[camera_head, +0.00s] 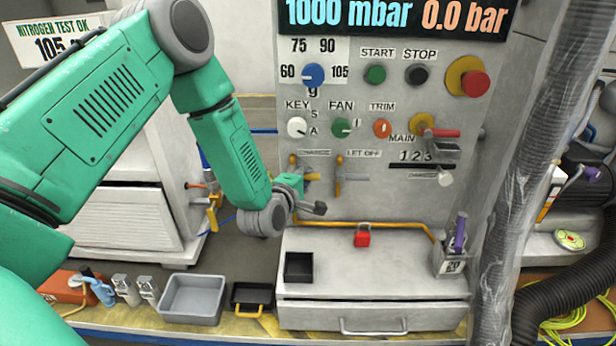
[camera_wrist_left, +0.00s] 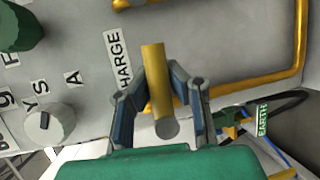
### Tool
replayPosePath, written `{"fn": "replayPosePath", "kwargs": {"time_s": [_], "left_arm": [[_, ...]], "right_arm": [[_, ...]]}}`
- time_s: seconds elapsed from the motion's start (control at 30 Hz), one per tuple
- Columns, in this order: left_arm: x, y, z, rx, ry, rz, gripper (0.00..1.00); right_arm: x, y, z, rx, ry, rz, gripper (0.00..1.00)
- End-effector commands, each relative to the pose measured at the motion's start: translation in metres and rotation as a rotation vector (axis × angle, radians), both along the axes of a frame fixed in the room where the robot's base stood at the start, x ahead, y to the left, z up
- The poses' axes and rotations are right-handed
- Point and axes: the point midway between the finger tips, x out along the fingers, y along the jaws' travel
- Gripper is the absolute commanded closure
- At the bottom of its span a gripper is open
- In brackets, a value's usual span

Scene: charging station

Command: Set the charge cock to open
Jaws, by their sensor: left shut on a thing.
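The charge cock (camera_head: 293,163) is on the grey panel below its CHARGE label (camera_head: 314,153). Its lower part is hidden behind my left gripper (camera_head: 303,199) in the head view. In the left wrist view the cock's yellow bar (camera_wrist_left: 155,72), with a grey rounded end, lies between the fingers of my left gripper (camera_wrist_left: 162,103), which are shut on it. The CHARGE label (camera_wrist_left: 118,60) is just left of the bar there. My right gripper is in neither view.
The similar LET OFF cock (camera_head: 339,175) hangs close to the right of my gripper. Above are the KEY knob (camera_head: 297,127) and FAN knob (camera_head: 341,127). A yellow pipe (camera_head: 385,225) runs along the panel.

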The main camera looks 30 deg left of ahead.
Motion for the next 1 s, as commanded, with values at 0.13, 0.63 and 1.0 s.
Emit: {"fn": "replayPosePath", "kwargs": {"time_s": [0.13,0.63,1.0], "left_arm": [[0.0,-0.011,-0.001,0.007,0.012,-0.026,1.0],[-0.002,-0.015,-0.014,0.281,0.186,-0.034,1.0],[-0.007,-0.009,-0.029,0.583,0.373,-0.035,1.0]], "right_arm": [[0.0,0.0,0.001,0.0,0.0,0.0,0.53],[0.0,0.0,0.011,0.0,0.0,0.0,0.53],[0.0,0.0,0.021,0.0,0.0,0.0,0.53]]}}
